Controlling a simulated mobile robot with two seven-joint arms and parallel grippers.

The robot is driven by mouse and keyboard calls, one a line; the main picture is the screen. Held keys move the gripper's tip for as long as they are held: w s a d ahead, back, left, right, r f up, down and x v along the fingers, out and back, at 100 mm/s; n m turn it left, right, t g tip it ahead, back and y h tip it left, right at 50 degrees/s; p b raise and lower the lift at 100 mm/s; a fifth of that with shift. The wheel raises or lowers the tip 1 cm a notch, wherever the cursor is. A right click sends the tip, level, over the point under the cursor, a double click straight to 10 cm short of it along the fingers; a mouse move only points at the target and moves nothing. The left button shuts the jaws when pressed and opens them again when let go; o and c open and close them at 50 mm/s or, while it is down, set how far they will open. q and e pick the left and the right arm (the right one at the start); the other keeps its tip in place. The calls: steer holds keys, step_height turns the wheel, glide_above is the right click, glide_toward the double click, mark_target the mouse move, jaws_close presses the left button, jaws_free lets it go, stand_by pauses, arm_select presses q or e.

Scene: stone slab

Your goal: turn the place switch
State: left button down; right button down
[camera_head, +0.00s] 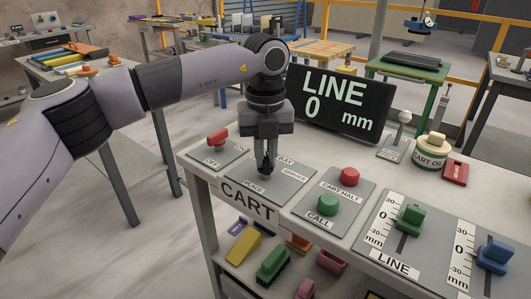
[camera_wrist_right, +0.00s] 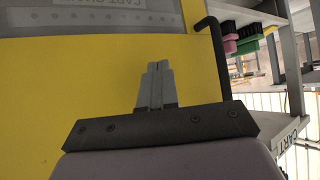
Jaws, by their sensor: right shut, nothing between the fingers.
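The place switch's grey plate (camera_head: 284,188), lettered BAY and PLACE, lies on the slanted top of the console marked CART. My left gripper (camera_head: 267,170) points straight down over this plate, its fingertips at or just above it. Its fingers look close together, and whether they grip the switch's knob cannot be told. The knob is hidden behind them. My right gripper (camera_wrist_right: 157,68) is shut and empty in the right wrist view, in front of a yellow surface (camera_wrist_right: 90,95).
A red switch (camera_head: 217,136) stands left of the plate. A red button (camera_head: 349,176) and green button (camera_head: 328,204) are on its right, then green (camera_head: 410,218) and blue (camera_head: 494,256) sliders. A display (camera_head: 340,105) reading LINE 0 mm stands behind.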

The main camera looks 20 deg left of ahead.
arm_select(q)
steer(key=shift+m, duration=0.3)
steer(key=shift+r+m+p, duration=0.1)
steer(key=shift+m+p, duration=0.3)
steer(key=shift+m, duration=0.1)
steer(key=m+p, duration=0.1)
steer(key=m, duration=0.5)
steer(key=shift+p, duration=0.4)
steer(key=m, duration=0.3)
steer(key=shift+m+p, duration=0.35)
steer(key=shift+m, duration=0.05)
steer(key=m, duration=0.4)
steer(key=shift+p, duration=0.3)
steer(key=shift+m, duration=1.2)
